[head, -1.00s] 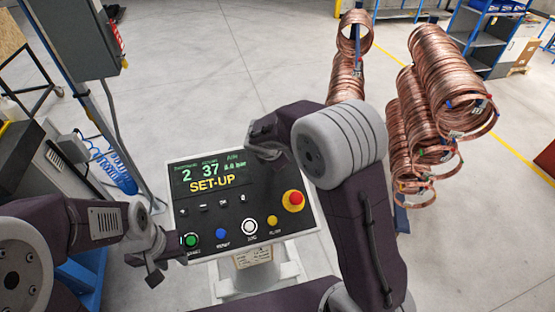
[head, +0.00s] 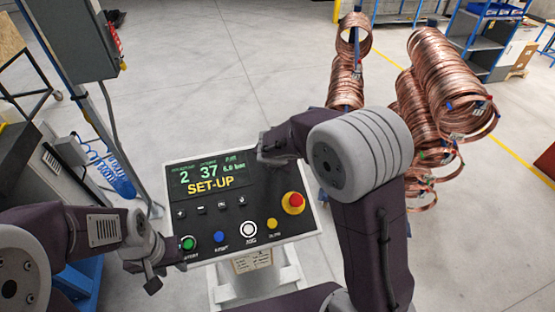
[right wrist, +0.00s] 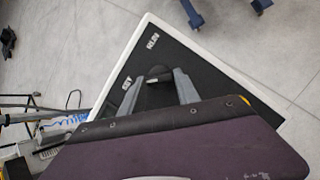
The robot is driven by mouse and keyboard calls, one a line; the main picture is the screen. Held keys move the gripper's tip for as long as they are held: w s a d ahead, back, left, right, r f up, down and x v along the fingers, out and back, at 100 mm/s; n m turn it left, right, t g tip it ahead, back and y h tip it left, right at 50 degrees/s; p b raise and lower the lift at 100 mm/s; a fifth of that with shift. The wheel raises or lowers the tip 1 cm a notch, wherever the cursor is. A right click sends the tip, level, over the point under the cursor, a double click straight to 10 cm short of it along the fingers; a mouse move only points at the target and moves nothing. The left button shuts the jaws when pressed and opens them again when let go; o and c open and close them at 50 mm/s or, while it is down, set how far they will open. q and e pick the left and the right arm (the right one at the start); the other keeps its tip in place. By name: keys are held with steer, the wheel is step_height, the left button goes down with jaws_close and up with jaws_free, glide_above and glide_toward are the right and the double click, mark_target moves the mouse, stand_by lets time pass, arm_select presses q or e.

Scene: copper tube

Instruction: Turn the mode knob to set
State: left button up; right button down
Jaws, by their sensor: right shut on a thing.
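The control panel (head: 215,185) stands in front of me in the head view, its screen (head: 209,178) reading SET-UP in yellow. The right wrist view shows the panel's black face with the labels SET (right wrist: 126,83) and RUN (right wrist: 153,41). My right gripper (right wrist: 159,80) is shut on the dark mode knob (right wrist: 157,71) beside these labels. The fingers partly cover the knob, so its exact pointing is unclear. In the head view my right arm hides the knob. My left gripper (head: 160,267) hangs at the panel's lower left corner; its jaw opening is unclear.
The panel carries a red stop button (head: 294,201) and green (head: 188,243), blue (head: 219,237), white (head: 249,230) and yellow (head: 272,224) buttons. Copper coils (head: 445,80) hang at the right. A grey cabinet (head: 82,38) stands at the left.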

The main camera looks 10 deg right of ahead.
steer(key=shift+s+f, duration=0.15)
steer(key=shift+f, duration=0.15)
steer(key=c, duration=0.9)
jaws_free()
steer(key=shift+r, duration=0.15)
steer(key=p+v, duration=0.1)
steer(key=v, duration=0.8)
steer(key=shift+p, duration=0.4)
